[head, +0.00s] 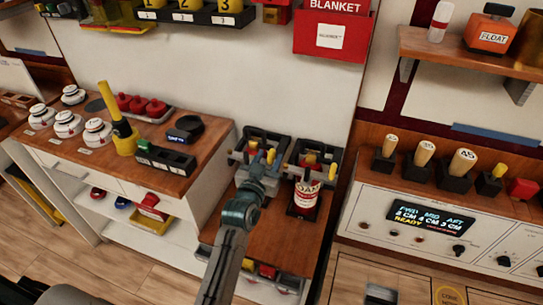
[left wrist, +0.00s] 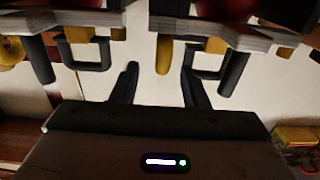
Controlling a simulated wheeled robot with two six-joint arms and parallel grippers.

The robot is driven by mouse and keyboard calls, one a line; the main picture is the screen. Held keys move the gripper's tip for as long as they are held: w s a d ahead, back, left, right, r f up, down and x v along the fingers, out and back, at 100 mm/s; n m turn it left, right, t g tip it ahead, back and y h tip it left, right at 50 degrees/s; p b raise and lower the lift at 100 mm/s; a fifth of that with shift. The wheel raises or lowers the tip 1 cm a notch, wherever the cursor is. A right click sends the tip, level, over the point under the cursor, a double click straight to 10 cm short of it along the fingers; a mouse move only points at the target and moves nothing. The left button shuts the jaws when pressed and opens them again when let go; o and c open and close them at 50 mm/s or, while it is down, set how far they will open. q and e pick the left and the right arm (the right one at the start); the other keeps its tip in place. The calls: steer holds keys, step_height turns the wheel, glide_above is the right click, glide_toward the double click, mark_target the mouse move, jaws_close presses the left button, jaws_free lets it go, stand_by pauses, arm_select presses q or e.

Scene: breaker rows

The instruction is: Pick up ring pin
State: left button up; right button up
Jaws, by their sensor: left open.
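My left gripper (head: 264,158) reaches up to a dark holder (head: 268,138) on the wall side of the low wooden bench. In the left wrist view its two dark fingers (left wrist: 160,85) are apart, with nothing clamped. A yellow peg (left wrist: 163,54) shows beyond and between the fingertips; I cannot tell its distance. Black loop-shaped pieces (left wrist: 88,54) hang to either side of it. I cannot make out for sure which piece is the ring pin. My right gripper is not in view.
A red and white can (head: 305,200) stands on the bench right of my left arm. A second dark holder (head: 314,155) is behind it. The left counter carries a yellow-handled tool (head: 118,118) and white knobs. A control panel (head: 430,222) stands at right.

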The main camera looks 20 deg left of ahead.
mark_target(270, 154)
arm_select(q)
steer(key=w, duration=0.3)
steer(key=shift+w+p, duration=0.25)
steer(key=shift+p, duration=0.05)
steer(key=shift+r, duration=0.1)
steer(key=shift+s, duration=0.1)
steer(key=shift+c, duration=0.2)
jaws_close()
